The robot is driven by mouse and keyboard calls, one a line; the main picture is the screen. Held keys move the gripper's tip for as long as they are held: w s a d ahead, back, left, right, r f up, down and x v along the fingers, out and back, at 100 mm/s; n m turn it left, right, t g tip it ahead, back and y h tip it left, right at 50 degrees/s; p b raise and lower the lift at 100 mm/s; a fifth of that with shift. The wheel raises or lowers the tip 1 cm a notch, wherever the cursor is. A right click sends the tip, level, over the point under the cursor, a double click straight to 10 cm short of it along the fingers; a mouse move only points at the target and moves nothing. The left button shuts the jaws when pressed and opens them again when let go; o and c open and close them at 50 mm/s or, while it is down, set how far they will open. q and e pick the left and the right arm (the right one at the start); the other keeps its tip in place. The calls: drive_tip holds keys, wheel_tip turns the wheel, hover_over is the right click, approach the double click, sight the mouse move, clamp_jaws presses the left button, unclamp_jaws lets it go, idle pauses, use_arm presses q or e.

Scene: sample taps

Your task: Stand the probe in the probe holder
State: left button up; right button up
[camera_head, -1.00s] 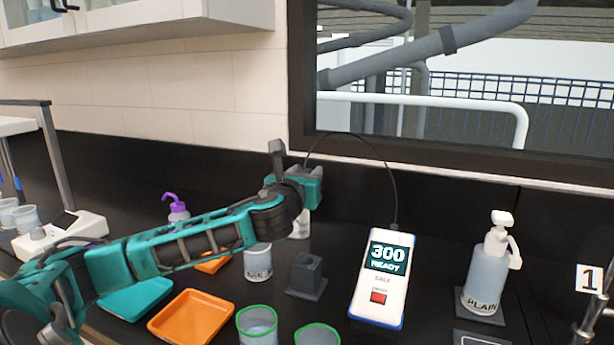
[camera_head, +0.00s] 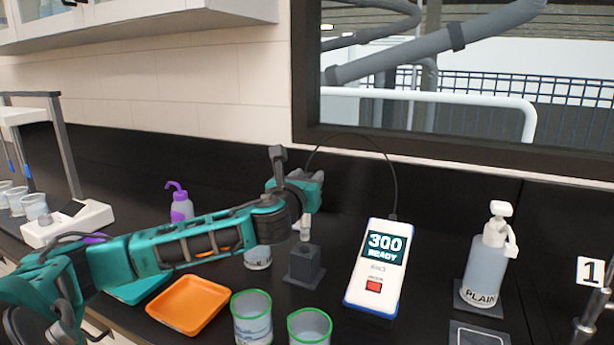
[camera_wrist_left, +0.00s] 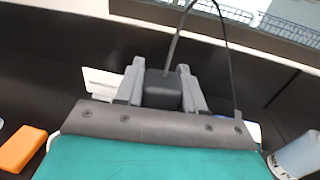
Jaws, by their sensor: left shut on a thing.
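My left gripper (camera_head: 308,200) is shut on the probe, above the probe holder. The probe (camera_head: 306,229) has a white lower part that points down below the fingers. Its dark grey head (camera_wrist_left: 163,92) sits between the two fingers in the left wrist view, with a black cable rising from it. The probe holder (camera_head: 304,266) is a dark grey block on a flat base on the bench. The probe's lower end shows at or just above the holder's top; I cannot tell whether it is inside. My right gripper is not in view.
The meter (camera_head: 376,268) reads 300 READY, right of the holder, its cable arcing to the probe. Two green-rimmed beakers (camera_head: 252,321) (camera_head: 310,328) stand in front. An orange tray (camera_head: 188,304) lies left. A PLAIN pump bottle (camera_head: 486,270) stands right.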

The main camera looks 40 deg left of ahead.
use_arm(q)
drive_tip(key=shift+f+b, duration=0.35)
drive_tip(key=shift+f, duration=0.3)
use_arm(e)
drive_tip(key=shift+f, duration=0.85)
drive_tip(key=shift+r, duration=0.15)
use_arm(q)
drive_tip(key=shift+f+p, duration=0.1)
drive_tip(key=shift+p, duration=0.2)
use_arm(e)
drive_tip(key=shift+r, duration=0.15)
use_arm(q)
drive_tip(key=shift+f, duration=0.15)
drive_tip(key=shift+f+b, duration=0.3)
drive_tip(key=shift+f, duration=0.25)
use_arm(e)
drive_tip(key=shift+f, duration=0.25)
use_arm(q)
drive_tip(key=shift+f, duration=0.1)
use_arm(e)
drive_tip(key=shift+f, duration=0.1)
